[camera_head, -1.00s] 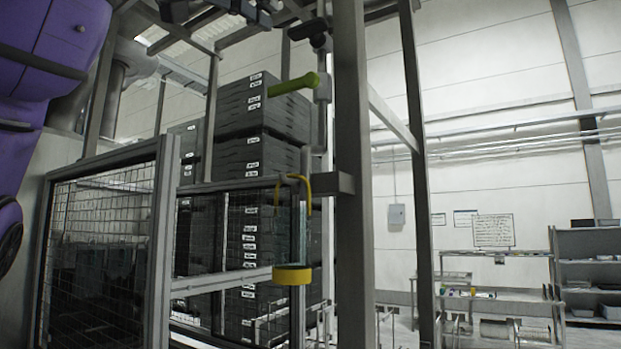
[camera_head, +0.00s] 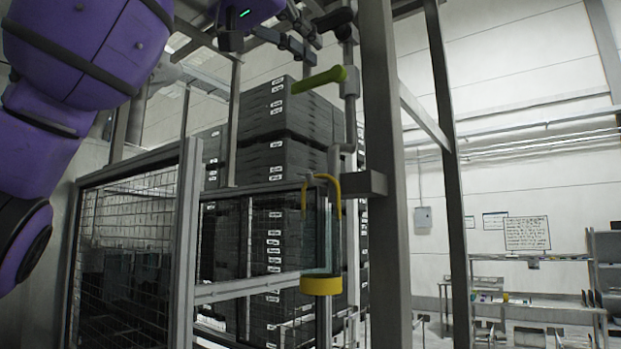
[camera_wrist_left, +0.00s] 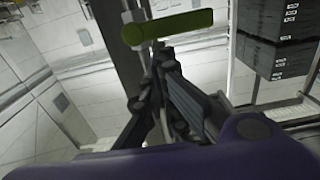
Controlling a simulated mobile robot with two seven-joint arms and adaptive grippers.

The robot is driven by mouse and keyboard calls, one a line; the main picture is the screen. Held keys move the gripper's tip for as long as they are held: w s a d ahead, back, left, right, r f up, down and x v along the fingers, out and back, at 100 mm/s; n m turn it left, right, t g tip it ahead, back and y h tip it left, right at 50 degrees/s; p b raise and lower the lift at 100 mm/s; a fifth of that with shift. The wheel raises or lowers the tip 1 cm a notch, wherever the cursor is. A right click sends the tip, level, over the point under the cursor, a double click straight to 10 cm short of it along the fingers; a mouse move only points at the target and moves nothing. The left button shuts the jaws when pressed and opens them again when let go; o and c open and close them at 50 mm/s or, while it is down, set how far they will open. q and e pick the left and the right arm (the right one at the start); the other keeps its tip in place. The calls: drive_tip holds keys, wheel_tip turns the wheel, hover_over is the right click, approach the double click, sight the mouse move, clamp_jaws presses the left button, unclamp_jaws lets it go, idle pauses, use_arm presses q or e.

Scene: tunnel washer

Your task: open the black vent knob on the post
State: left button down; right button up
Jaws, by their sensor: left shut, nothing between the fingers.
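The black vent knob (camera_head: 336,18) sits near the top of a thin grey pipe on the grey post (camera_head: 380,150) in the head view. Below it a green lever handle (camera_head: 320,80) sticks out to the left; it also shows in the left wrist view (camera_wrist_left: 168,28). My left gripper (camera_head: 314,40) comes in from the upper left and is shut and empty. Its fingers are close to the left of the knob; I cannot tell whether they touch. In the left wrist view the fingers (camera_wrist_left: 152,58) point toward the post, just below the green handle. I cannot make out the knob there.
A yellow-framed glass gauge (camera_head: 322,285) hangs below on the post's left. A mesh fence panel (camera_head: 135,240) and stacked dark crates (camera_head: 280,110) stand behind. Shelves (camera_head: 540,290) are far right. Open space lies right of the post.

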sight(331, 21)
use_arm(q)
drive_tip(key=shift+d+r, duration=0.15)
drive_tip(key=shift+d, duration=0.05)
drive_tip(key=shift+w, duration=0.15)
drive_tip(key=shift+s+r, duration=0.25)
drive_tip(key=shift+r, duration=0.1)
idle(0.6)
drive_tip(key=shift+s+d+f, duration=0.1)
drive_tip(key=shift+s+d, duration=0.05)
drive_tip(key=shift+d, duration=0.1)
drive_tip(key=shift+s+d+f, duration=0.2)
drive_tip(key=shift+s+d, duration=0.3)
drive_tip(key=shift+d, duration=0.35)
drive_tip(key=shift+s+d, duration=0.15)
drive_tip(key=shift+d, duration=0.05)
drive_tip(key=shift+s+d+r, duration=0.1)
drive_tip(key=shift+s+d, duration=0.05)
drive_tip(key=shift+s+d+r, duration=0.1)
drive_tip(key=shift+s+r, duration=0.1)
drive_tip(key=shift+r, duration=0.05)
